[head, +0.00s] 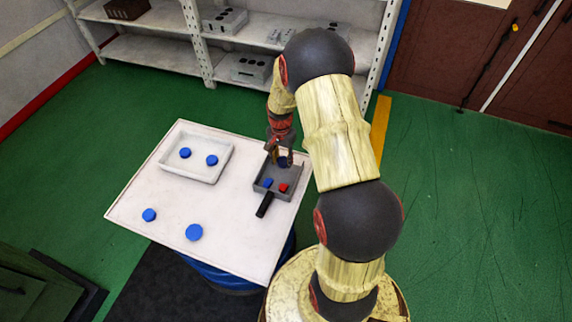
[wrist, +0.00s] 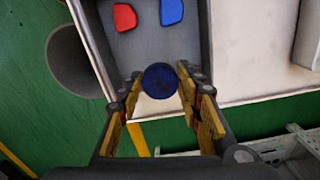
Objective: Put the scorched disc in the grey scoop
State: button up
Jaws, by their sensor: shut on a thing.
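My gripper (head: 280,156) is shut on a dark navy disc (head: 283,162), the scorched one. In the wrist view the disc (wrist: 160,80) sits between the two fingertips. The grey scoop (head: 263,182) lies on the right side of the white table, its black handle pointing to the front. The disc is over the far end of the scoop; its exact height above the floor of the scoop is hard to tell. A blue piece (head: 268,182) and a red piece (head: 283,187) lie inside the scoop, nearer the handle.
A white tray (head: 190,174) at the table's back left holds two blue discs. Shelves (head: 165,50) stand behind. The table's middle is clear.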

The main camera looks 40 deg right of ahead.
aim_at(283, 161)
jog(key=shift+d+f+b, duration=0.15)
jog(key=shift+f+b, duration=0.15)
jog(key=shift+f, duration=0.65)
jog(key=shift+d+f+b, duration=0.1)
jog(key=shift+f+b, duration=0.15)
jog(key=shift+f, duration=0.65)
jog(key=shift+f, duration=0.2)
jog(key=o, duration=1.1)
